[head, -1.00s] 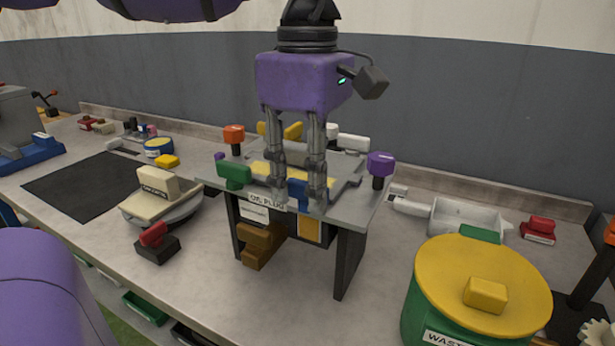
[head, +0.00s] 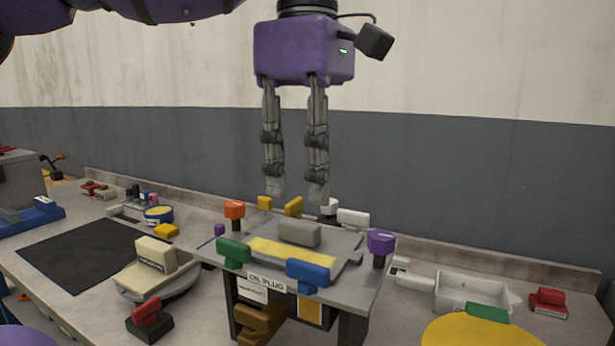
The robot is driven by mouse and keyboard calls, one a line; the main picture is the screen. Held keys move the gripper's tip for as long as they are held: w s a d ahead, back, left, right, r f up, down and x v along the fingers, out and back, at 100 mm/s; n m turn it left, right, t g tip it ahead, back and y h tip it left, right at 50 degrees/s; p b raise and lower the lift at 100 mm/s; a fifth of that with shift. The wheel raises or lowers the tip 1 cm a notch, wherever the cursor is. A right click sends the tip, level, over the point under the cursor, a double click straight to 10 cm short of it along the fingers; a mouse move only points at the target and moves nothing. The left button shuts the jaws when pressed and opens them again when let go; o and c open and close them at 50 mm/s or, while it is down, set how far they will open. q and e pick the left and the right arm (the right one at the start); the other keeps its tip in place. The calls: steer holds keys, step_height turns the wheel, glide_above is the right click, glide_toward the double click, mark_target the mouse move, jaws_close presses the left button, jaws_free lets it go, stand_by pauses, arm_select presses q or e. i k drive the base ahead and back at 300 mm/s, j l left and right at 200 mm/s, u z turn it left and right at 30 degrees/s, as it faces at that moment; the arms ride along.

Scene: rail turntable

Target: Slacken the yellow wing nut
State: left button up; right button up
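The stand (head: 215,256) marked "OIL PLUG" holds a plate ringed with coloured handles. At its back edge is a yellow wing-shaped piece (head: 294,207), with a smaller yellow piece (head: 264,203) to its left. I cannot tell whether they are one nut or two. My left gripper (head: 295,194) hangs above the back of the stand, fingers down. Its fingers are apart with nothing between them. The fingertips appear just above the yellow piece, but I cannot judge the depth gap. My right gripper is not in view.
Around the plate are orange (head: 234,211), green (head: 234,252), blue (head: 307,272), purple (head: 380,243) and white (head: 353,219) handles. A grey block (head: 300,233) sits mid-plate. A yellow lid (head: 480,332) is at front right. A black mat (head: 80,250) lies flat at left.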

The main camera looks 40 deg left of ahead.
mark_target(291, 209)
steer(key=k, duration=1)
